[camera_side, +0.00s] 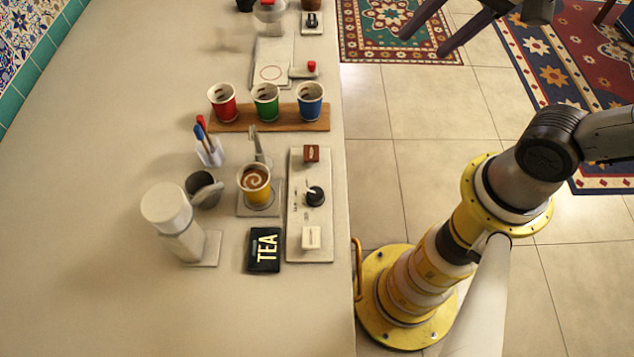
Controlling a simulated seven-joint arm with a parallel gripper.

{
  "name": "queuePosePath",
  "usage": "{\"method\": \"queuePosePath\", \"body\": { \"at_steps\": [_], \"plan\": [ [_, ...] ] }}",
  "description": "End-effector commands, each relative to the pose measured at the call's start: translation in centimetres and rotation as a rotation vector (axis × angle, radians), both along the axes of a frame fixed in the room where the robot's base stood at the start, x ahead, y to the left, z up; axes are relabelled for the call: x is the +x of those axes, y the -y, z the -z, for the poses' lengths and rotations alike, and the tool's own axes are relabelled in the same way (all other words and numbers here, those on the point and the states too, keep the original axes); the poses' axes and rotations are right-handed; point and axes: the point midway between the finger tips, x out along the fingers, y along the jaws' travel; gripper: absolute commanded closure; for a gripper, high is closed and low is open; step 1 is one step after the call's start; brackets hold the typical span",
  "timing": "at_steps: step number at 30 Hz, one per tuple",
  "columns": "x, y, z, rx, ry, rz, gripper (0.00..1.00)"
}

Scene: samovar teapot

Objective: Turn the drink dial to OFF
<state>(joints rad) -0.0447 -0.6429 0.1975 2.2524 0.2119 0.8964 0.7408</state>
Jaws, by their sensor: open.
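The drink dial (315,197) is a round black knob on a pale control panel (296,236) near the counter's right edge. A thin light pointer at the knob leans up and slightly left. Small markings lie left of the dial, too small to read. A brown block (311,153) is at the panel's top end and a cream block (311,237) at its lower end. My gripper (424,44) shows at the top, right of the counter, with two dark fingers apart and nothing between them. It is well away from the dial and touches nothing.
Left of the panel stand a yellow cup with a swirled drink (255,182), a black TEA packet (265,250), a white canister (168,208) and a pen holder (210,152). Red, green and blue cups stand on a wooden board (288,124). The counter's lower left is clear.

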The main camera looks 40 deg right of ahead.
Motion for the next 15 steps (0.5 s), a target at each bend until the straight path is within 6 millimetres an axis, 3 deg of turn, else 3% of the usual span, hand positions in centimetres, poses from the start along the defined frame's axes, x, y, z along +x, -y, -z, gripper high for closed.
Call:
{"method": "queuePosePath", "body": {
  "at_steps": [3, 7, 10, 15],
  "plan": [
    [3.7, -3.8, 1.9, 0.198, -0.191, 0.218, 0.26],
    [6.7, -8.5, 6.1, 0.327, -0.428, 0.42, 0.26],
    [7.4, -11.2, 9.6, 0.338, -0.558, 0.477, 0.26],
    [6.4, -13.0, 13.4, 0.288, -0.658, 0.456, 0.26]
  ]
}}
